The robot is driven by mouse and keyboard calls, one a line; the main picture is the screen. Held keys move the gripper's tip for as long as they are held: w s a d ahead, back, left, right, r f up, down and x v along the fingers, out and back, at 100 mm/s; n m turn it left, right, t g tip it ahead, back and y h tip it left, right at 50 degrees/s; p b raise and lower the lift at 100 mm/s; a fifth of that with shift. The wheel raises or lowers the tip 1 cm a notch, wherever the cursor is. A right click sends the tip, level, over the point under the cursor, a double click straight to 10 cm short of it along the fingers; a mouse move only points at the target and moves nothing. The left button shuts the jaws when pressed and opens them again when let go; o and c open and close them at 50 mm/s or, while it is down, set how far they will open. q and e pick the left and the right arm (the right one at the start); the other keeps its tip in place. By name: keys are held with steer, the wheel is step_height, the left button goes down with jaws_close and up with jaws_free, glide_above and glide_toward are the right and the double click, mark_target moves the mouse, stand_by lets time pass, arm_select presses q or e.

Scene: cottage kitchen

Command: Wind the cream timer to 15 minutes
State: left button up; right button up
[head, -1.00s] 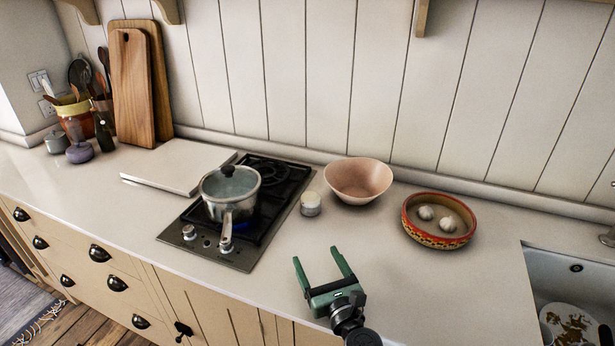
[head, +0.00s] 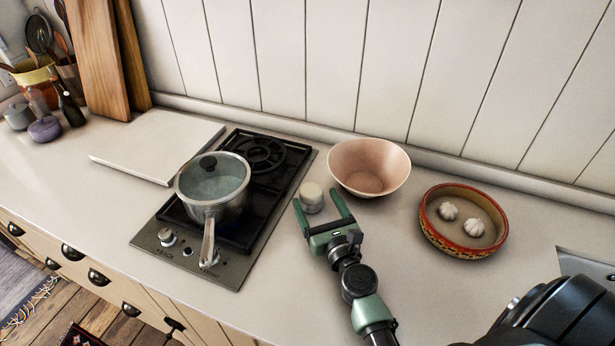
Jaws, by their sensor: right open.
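The cream timer (head: 312,196) is a small round cylinder with a pale top and a greyer base. It stands upright on the counter between the hob and the pink bowl. My right gripper (head: 319,206) is open, with its two green fingers reaching to either side of the timer's near part. I cannot tell whether a finger touches it. The timer's dial marks are too small to read. My left gripper is not in view.
A lidded saucepan (head: 213,185) sits on the hob (head: 262,185), its handle pointing forward. A pink bowl (head: 368,168) stands close behind the timer to the right. A patterned dish (head: 463,221) with garlic bulbs is further right. A white board (head: 158,145) lies left of the hob.

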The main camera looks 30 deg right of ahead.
mark_target(308, 184)
steer(key=w, duration=0.4)
steer(key=w+d, duration=0.1)
steer(key=w, duration=0.2)
steer(key=shift+p, duration=0.3)
steer(key=shift+a, duration=0.1)
steer(key=c, duration=1.4)
steer(key=shift+m+h, duration=0.4)
steer(key=shift+h, duration=0.2)
steer(key=o, duration=1.4)
